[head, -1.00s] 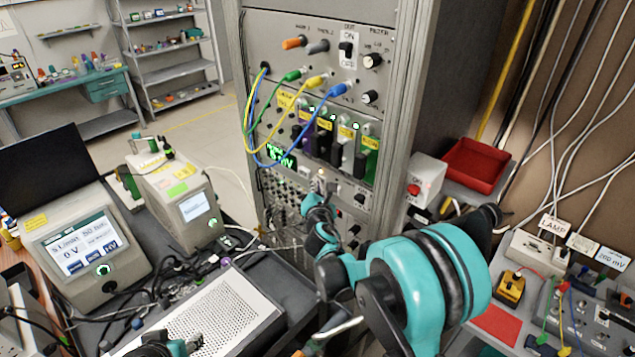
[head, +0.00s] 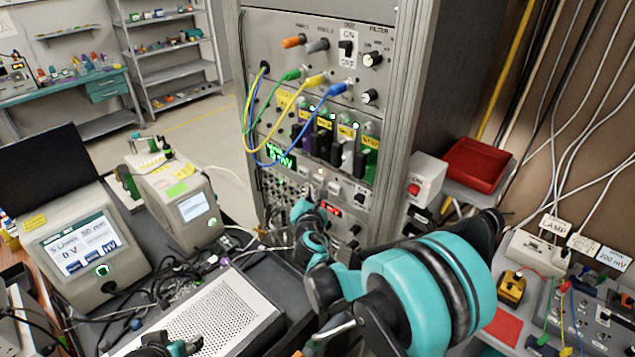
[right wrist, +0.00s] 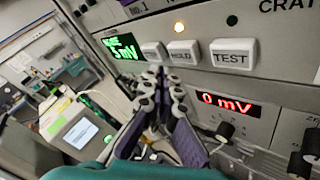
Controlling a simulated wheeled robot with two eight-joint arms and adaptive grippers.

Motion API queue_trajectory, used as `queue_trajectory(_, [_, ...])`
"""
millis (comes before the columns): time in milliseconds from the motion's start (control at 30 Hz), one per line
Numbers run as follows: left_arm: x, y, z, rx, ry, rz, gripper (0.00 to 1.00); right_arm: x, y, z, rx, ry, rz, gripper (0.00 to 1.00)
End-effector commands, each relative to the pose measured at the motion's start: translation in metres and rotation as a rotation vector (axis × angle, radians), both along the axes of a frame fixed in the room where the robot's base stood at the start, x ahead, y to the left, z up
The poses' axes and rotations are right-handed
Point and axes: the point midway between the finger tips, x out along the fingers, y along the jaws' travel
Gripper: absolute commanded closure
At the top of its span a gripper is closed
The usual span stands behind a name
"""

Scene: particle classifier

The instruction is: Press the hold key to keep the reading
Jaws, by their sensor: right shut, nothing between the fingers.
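The white HOLD key (right wrist: 184,52) is on the grey rack panel in the right wrist view, between another white key (right wrist: 153,50) and the TEST key (right wrist: 233,53). In the head view the right gripper (head: 302,207) is in front of the rack. My left gripper (head: 185,346) is partly visible at the bottom edge.
A red display (right wrist: 229,104) reads "0 mV" below the keys, with black knobs nearby. Yellow, green and blue cables (head: 250,120) loop down the rack front. A perforated grey case (head: 215,315) and instruments (head: 85,240) fill the cart at left.

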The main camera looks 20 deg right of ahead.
Motion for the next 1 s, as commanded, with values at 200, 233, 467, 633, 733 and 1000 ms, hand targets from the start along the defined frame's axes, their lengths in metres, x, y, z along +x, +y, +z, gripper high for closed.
queue_trajectory(200, [0.000, 0.000, -0.003, 0.000, 0.000, 0.000, 0.56, -0.013, 0.020, -0.001, -0.001, 0.000, 0.002, 1.00])
queue_trajectory(233, [0.000, 0.000, -0.004, 0.000, 0.000, 0.000, 0.56, -0.014, 0.022, -0.001, -0.001, 0.000, 0.002, 1.00])
queue_trajectory(467, [0.000, 0.000, -0.005, 0.000, 0.000, 0.000, 0.56, -0.022, 0.032, 0.000, -0.001, 0.000, 0.000, 1.00])
queue_trajectory(633, [0.000, 0.000, -0.005, 0.000, 0.000, 0.000, 0.56, -0.022, 0.032, 0.000, 0.000, 0.000, -0.001, 1.00])
queue_trajectory(733, [0.000, 0.000, -0.005, 0.000, 0.000, 0.000, 0.56, -0.022, 0.032, 0.000, 0.000, 0.000, -0.001, 1.00])
queue_trajectory(1000, [0.000, 0.000, -0.005, 0.000, 0.000, 0.000, 0.56, -0.021, 0.032, 0.000, 0.000, -0.001, -0.001, 1.00])
